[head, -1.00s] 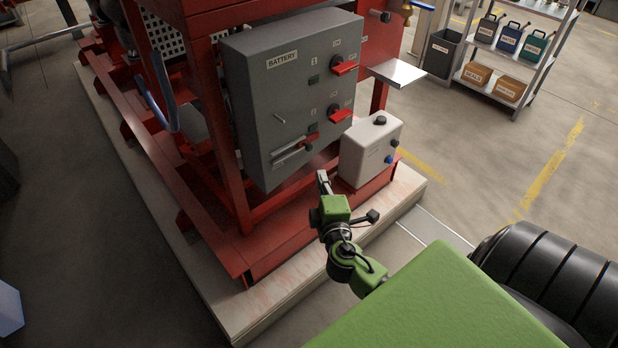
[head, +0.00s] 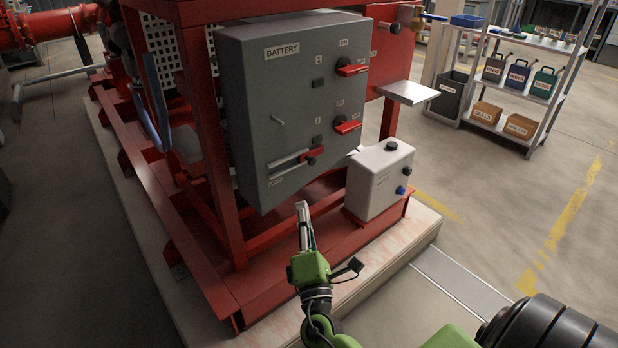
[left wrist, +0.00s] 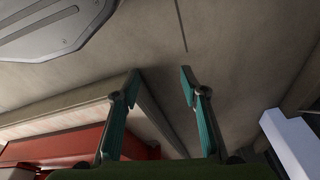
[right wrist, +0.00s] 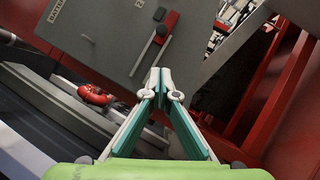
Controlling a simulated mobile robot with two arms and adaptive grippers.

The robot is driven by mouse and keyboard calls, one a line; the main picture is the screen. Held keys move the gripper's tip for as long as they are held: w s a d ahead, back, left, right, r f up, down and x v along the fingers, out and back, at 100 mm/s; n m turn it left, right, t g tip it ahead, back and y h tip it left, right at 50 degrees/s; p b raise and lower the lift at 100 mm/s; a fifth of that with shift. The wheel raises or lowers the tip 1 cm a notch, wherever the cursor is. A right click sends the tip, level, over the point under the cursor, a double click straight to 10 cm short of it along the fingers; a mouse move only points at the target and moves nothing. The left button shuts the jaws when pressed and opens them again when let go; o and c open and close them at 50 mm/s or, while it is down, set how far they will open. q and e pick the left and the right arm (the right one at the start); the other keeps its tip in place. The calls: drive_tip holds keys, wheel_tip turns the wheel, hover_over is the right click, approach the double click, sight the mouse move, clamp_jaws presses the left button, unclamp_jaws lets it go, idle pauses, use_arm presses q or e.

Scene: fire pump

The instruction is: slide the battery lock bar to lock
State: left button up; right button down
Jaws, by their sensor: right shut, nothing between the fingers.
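The battery panel (head: 260,100) is a grey box on the red frame, with two red switch handles on its right side. The lock bar (head: 290,160) is a slim grey bar low on the panel, with a red knob (head: 311,156) at its right end and a small label below its left end. The bar (right wrist: 143,55) and knob (right wrist: 167,24) also show in the right wrist view. My right gripper (head: 303,207) is shut and empty, below the panel and apart from the bar; its closed tips (right wrist: 158,76) show too. My left gripper (left wrist: 160,76) is open and empty over the floor, outside the head view.
A white box (head: 378,180) with a black cap stands on the red base right of my right gripper. A grey shelf plate (head: 407,92) juts out above it. A red upright (head: 210,140) stands left of the panel. The floor at right is open before the shelves (head: 520,90).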

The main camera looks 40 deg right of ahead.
sight(315, 162)
use_arm(q)
wheel_tip(315, 162, down, 6)
drive_tip(key=s+p, duration=0.1)
drive_tip(key=s, duration=0.1)
drive_tip(key=shift+s+a+f+p, duration=0.15)
drive_tip(key=shift+s+p, duration=0.2)
use_arm(e)
drive_tip(key=shift+w+d+r, duration=0.6)
drive_tip(key=shift+w+d, duration=0.4)
drive_tip(key=shift+w, duration=0.05)
drive_tip(key=shift+w+d+r, duration=0.65)
drive_tip(key=shift+w+d, duration=0.35)
drive_tip(key=shift+w, duration=0.1)
drive_tip(key=shift+w+d+r, duration=0.6)
drive_tip(key=shift+w+d, duration=0.4)
drive_tip(key=shift+w, duration=0.05)
drive_tip(key=shift+d, duration=0.1)
use_arm(q)
drive_tip(key=r, duration=0.1)
drive_tip(key=w+r, duration=0.1)
drive_tip(key=r+b, duration=0.1)
drive_tip(key=shift+w+r, duration=0.25)
drive_tip(key=shift+w, duration=0.1)
use_arm(e)
drive_tip(key=shift+w+d+r, duration=0.1)
drive_tip(key=shift+d+r, duration=0.1)
drive_tip(key=shift+d, duration=0.35)
drive_tip(key=shift+d+r, duration=0.15)
drive_tip(key=shift+d, duration=0.4)
drive_tip(key=shift+r, duration=0.1)
